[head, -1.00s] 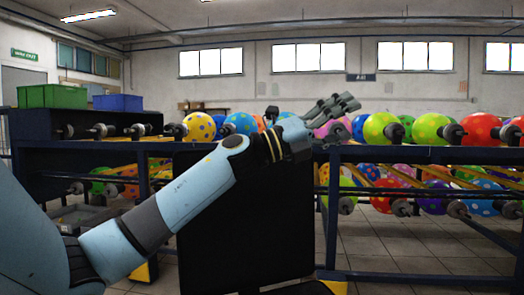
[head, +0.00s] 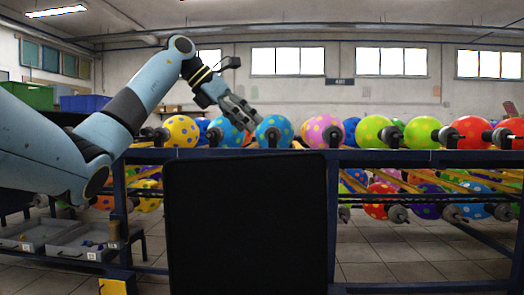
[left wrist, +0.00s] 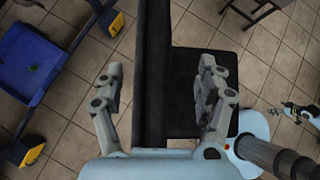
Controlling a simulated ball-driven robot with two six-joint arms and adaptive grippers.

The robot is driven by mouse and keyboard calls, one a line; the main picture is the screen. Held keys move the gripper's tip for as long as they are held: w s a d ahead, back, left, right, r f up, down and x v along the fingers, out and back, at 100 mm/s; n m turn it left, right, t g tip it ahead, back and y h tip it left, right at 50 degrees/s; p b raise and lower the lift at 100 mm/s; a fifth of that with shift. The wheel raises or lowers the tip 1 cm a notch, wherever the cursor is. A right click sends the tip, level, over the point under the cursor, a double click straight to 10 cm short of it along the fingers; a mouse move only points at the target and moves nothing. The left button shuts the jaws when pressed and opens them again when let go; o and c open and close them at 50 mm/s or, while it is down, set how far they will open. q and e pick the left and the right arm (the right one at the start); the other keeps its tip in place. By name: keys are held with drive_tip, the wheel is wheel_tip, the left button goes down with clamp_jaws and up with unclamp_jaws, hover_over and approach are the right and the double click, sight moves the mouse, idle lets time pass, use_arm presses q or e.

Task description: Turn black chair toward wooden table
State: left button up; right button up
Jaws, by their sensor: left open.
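The black chair (head: 247,225) stands in front of me in the head view, its flat backrest facing me. My left gripper (head: 250,128) is above the backrest's top edge in that view, pointing down. In the left wrist view, the open fingers of my left gripper (left wrist: 162,100) lie on either side of the backrest (left wrist: 152,75), with a visible gap on the left. The seat (left wrist: 190,80) extends to the right, under the right finger. Contact cannot be made out. A small gripper-like shape, perhaps my right gripper (left wrist: 292,110), shows at the right edge. No wooden table can be made out.
Grey trays (head: 80,240) lie low at the left.

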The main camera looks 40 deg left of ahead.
use_arm(q)
drive_tip(key=b+x, duration=0.2)
drive_tip(key=x, duration=0.7)
drive_tip(key=shift+w+d+f+b, duration=0.15)
drive_tip(key=shift+w+f+b, duration=0.05)
drive_tip(key=shift+b, duration=0.15)
use_arm(e)
drive_tip(key=w+a+r, duration=0.2)
drive_tip(key=w+r, duration=0.1)
drive_tip(key=r, duration=0.3)
drive_tip(key=shift+w+r+t, duration=0.15)
drive_tip(key=shift+w+t, duration=0.15)
drive_tip(key=shift+w, duration=0.1)
use_arm(q)
drive_tip(key=shift+c, duration=0.4)
use_arm(e)
drive_tip(key=shift+d, duration=0.1)
use_arm(q)
clamp_jaws()
